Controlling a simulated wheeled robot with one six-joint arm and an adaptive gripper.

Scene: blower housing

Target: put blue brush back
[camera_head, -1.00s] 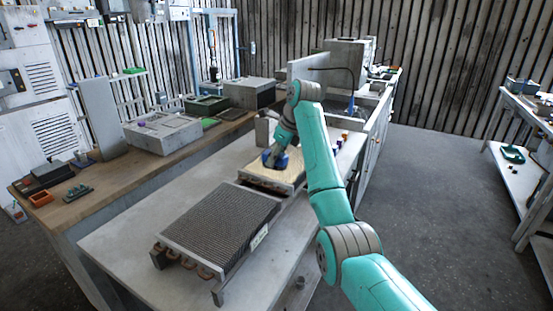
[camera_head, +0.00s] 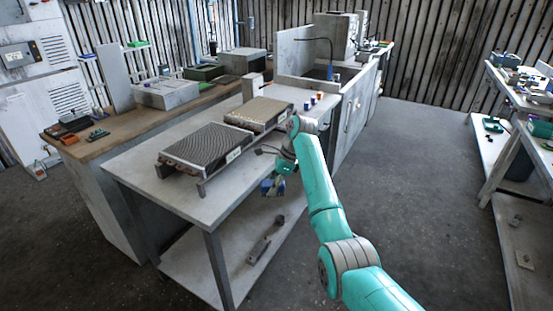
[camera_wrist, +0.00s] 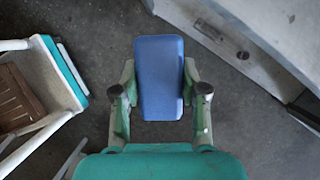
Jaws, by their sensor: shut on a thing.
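The blue brush (camera_wrist: 159,78) shows its flat blue back between my two fingers in the wrist view. My gripper (camera_wrist: 160,95) is shut on it, with a finger on each side. In the head view my gripper (camera_head: 276,180) hangs beside the right edge of the light work table, with the blue brush (camera_head: 271,188) below it, out over the floor. The brush's bristle side is hidden in both views.
A dark finned block (camera_head: 207,148) and a second, tan-topped one (camera_head: 259,114) lie on the work table (camera_head: 150,187). A lower shelf (camera_head: 205,267) holds small metal parts. Open floor (camera_head: 420,190) lies to the right, before another bench (camera_head: 484,152).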

